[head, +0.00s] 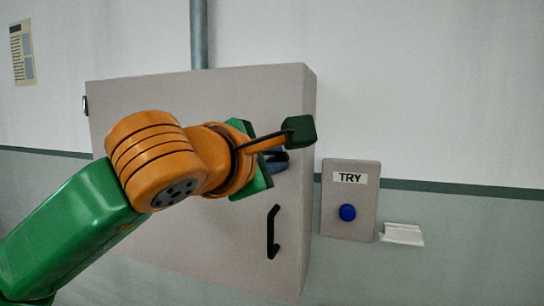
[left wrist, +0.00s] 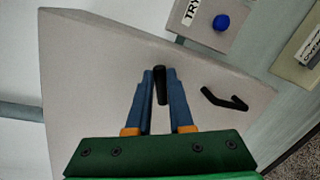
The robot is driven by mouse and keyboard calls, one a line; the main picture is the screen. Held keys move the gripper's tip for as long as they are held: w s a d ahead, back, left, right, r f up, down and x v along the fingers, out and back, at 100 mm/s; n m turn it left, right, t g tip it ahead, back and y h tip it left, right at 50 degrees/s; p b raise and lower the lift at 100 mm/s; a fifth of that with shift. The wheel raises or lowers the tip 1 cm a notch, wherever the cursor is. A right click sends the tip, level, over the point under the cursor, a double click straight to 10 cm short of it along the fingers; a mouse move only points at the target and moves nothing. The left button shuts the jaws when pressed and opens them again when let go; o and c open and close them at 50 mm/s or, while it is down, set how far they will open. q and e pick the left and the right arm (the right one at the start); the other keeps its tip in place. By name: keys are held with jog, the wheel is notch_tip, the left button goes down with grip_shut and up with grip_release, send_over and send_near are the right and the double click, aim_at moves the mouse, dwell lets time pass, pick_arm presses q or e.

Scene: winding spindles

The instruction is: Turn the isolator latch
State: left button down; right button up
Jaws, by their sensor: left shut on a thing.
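The isolator latch (left wrist: 161,86) is a short black bar on the front of the grey cabinet (head: 155,95). In the left wrist view it stands between the two blue fingers of my left gripper (left wrist: 161,80), which is shut on it. The latch points nearly straight up and down in that view. In the head view my left gripper (head: 278,160) is at the cabinet's front, right of its middle. My own wrist and fingers hide the latch there. My right gripper is not in view.
A black door handle (head: 273,232) is on the cabinet below my gripper. To the right is a grey box (head: 334,223) marked TRY with a blue button (head: 347,212). A small white ledge (head: 402,234) is beside it. A grey pipe (head: 199,35) rises above the cabinet.

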pick_arm(q)
jog(key=m, duration=0.1)
jog(key=m+y, duration=0.1)
jog(key=m, duration=0.2)
jog(key=shift+s+d+f, duration=0.1)
jog(key=shift+d+f, duration=0.1)
jog(key=shift+f, duration=0.1)
jog(key=shift+m, duration=0.3)
jog(key=c, duration=0.8)
grip_release()
jog(key=shift+f, duration=0.1)
jog(key=b+v, duration=0.3)
jog(key=v, duration=0.4)
jog(key=shift+b, duration=0.4)
jog(key=shift+d, duration=0.2)
